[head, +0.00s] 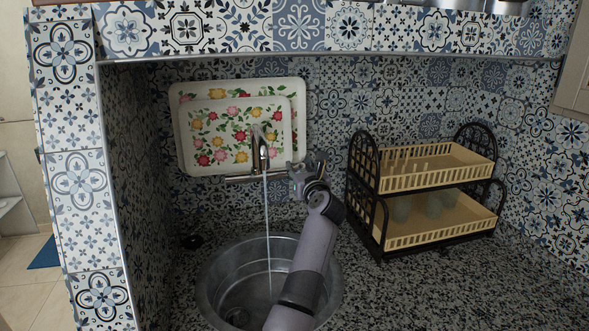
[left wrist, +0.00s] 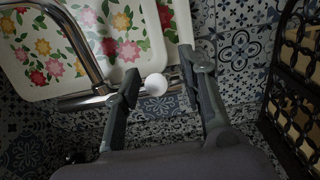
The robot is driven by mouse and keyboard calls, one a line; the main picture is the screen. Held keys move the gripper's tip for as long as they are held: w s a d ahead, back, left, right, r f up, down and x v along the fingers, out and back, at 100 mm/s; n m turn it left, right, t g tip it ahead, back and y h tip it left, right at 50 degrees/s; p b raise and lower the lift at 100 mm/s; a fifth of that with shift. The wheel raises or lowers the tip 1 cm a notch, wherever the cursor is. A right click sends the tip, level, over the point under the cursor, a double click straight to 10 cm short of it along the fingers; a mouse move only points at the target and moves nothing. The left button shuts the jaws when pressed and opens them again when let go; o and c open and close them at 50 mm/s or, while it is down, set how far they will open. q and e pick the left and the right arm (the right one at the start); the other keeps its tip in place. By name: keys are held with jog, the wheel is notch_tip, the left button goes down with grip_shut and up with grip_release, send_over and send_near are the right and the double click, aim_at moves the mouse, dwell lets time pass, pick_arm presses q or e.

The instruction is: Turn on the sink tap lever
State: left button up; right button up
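The chrome sink tap (head: 262,150) stands against the tiled wall with a curved spout, and a thin stream of water (head: 267,230) runs from it into the round metal sink (head: 215,275). The spout (left wrist: 75,40) shows at the left in the left wrist view, with its horizontal body low behind. My left gripper (head: 305,172) is at the right end of the tap body. In the left wrist view its fingers (left wrist: 160,68) are apart, with a white round knob (left wrist: 156,84) seen between them. Whether a finger touches the lever cannot be told. My right gripper is not in view.
Two flowered trays (head: 235,90) lean on the wall behind the tap. A black two-tier dish rack (head: 425,240) with cream trays and cups stands at the right. A tiled wall edge (head: 85,190) bounds the left, and a tiled ledge (head: 330,28) runs above.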

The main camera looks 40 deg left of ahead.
pick_arm(q)
jog(key=shift+s+d, duration=0.15)
jog(key=shift+d, duration=0.1)
jog(key=p+v, duration=0.2)
jog(key=v, duration=0.5)
jog(key=shift+s+d, duration=0.15)
jog(key=shift+s, duration=0.1)
